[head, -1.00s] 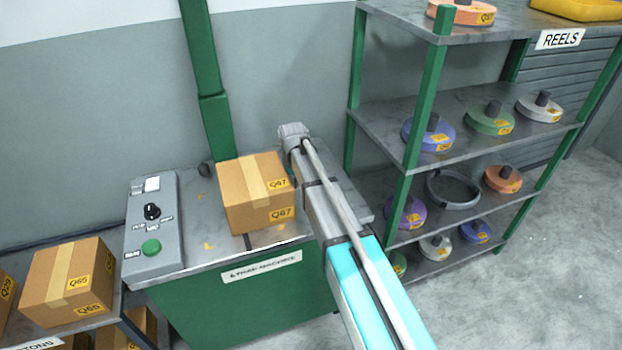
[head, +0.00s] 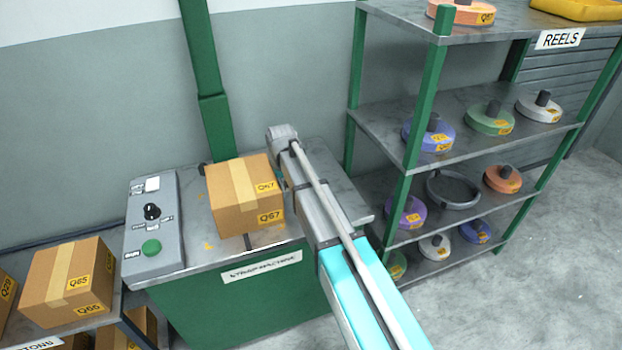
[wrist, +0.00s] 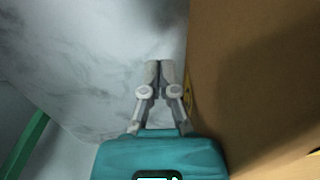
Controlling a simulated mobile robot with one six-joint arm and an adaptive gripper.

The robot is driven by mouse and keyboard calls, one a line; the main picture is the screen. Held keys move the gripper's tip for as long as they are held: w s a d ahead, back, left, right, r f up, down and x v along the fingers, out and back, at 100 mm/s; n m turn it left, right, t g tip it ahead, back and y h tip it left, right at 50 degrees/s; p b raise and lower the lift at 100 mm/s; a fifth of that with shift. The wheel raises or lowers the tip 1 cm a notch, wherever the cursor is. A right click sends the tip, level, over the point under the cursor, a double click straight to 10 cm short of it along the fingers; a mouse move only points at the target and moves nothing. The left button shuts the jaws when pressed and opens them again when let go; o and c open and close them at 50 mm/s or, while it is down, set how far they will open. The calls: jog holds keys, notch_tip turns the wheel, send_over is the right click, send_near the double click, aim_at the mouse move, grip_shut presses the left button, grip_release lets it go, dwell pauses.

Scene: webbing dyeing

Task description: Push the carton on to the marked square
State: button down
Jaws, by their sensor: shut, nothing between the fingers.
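The carton (head: 240,206), brown with a tan tape strip and yellow Q67 labels, stands upright on the grey top of the strap machine (head: 327,187). Yellow marks of the marked square (head: 208,246) show just left of the carton; the carton hides the rest. My arm reaches in along the carton's right side in the head view, hiding the fingers there. In the wrist view my gripper (wrist: 158,68) is shut and empty, pointing at the marbled grey surface. The carton's brown wall (wrist: 255,80) rises close on its right; I cannot tell whether they touch.
A control box (head: 153,225) with a knob and green button stands left of the square. A green post (head: 205,80) rises behind. The reels rack (head: 415,150) stands to the right. Other cartons (head: 68,282) sit on a lower shelf at left.

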jog(key=shift+s+a, duration=0.15)
jog(key=shift+a, duration=0.4)
jog(key=shift+s+a, duration=0.15)
jog(key=shift+a, duration=0.35)
jog(key=shift+d, duration=0.1)
jog(key=shift+w+d, duration=0.25)
jog(key=shift+d, duration=0.45)
jog(key=shift+w+d, duration=0.2)
jog(key=shift+d, duration=0.45)
jog(key=shift+r, duration=0.15)
notch_tip(320, 180, up, 16)
jog(key=p, duration=1.6)
jog(key=shift+d, duration=0.1)
